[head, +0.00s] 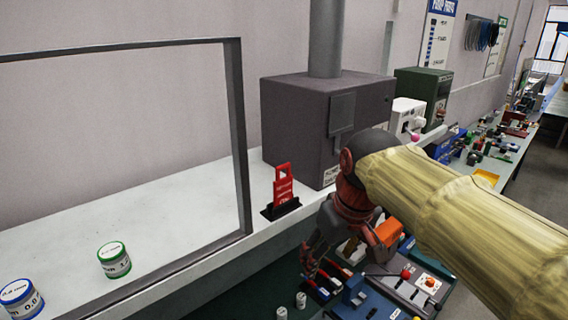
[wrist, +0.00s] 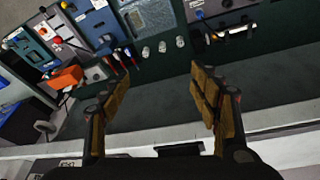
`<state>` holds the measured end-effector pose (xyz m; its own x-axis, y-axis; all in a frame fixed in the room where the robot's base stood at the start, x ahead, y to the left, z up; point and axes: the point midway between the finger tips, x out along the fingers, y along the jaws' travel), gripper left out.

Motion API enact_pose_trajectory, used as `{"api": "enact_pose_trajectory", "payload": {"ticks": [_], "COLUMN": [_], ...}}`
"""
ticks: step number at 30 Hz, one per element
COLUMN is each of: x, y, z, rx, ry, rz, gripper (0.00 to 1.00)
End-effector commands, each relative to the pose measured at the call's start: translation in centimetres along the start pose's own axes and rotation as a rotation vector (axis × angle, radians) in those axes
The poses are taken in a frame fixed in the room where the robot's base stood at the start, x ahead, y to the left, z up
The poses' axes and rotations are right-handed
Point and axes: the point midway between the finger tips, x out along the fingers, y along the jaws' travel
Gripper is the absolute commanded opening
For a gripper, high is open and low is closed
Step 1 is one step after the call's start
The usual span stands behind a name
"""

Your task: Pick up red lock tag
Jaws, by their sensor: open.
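The red lock tag (head: 284,187) stands upright in a black base (head: 280,210) on the white shelf in the head view. It has a hole near its top and pale lettering lower down. My gripper (head: 318,258) is to the right of and lower than the tag in that picture, apart from it. In the wrist view my gripper (wrist: 160,72) has its two fingers spread wide, with nothing between them. I cannot make out the red tag in the wrist view; a dark bar (wrist: 178,149) at the shelf edge there may be its base.
A grey metal box (head: 300,125) with a pipe stands behind the tag. A dark metal frame (head: 240,140) rises to its left. Green-banded (head: 114,260) and blue-banded (head: 20,298) jars stand at left. Tools and devices crowd the lower bench (wrist: 250,80). The shelf between jars and tag is clear.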

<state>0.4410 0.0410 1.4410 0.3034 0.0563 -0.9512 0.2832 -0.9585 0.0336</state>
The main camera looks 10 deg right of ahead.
Motion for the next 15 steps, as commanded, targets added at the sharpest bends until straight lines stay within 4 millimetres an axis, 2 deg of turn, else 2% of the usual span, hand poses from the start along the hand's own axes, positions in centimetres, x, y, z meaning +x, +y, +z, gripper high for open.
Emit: {"api": "enact_pose_trajectory", "payload": {"ticks": [1, 6, 12, 15], "x": [-2.2, -5.7, -9.0, -10.0], "y": [0.0, -0.4, -1.1, -1.4], "z": [-2.4, -8.2, -14.5, -16.9], "rx": [-0.023, -0.103, -0.196, -0.233], "ry": [-0.015, -0.060, -0.110, -0.129], "rz": [-0.008, -0.037, -0.070, -0.083], "gripper": [0.62, 0.62, 0.62, 0.62]}}
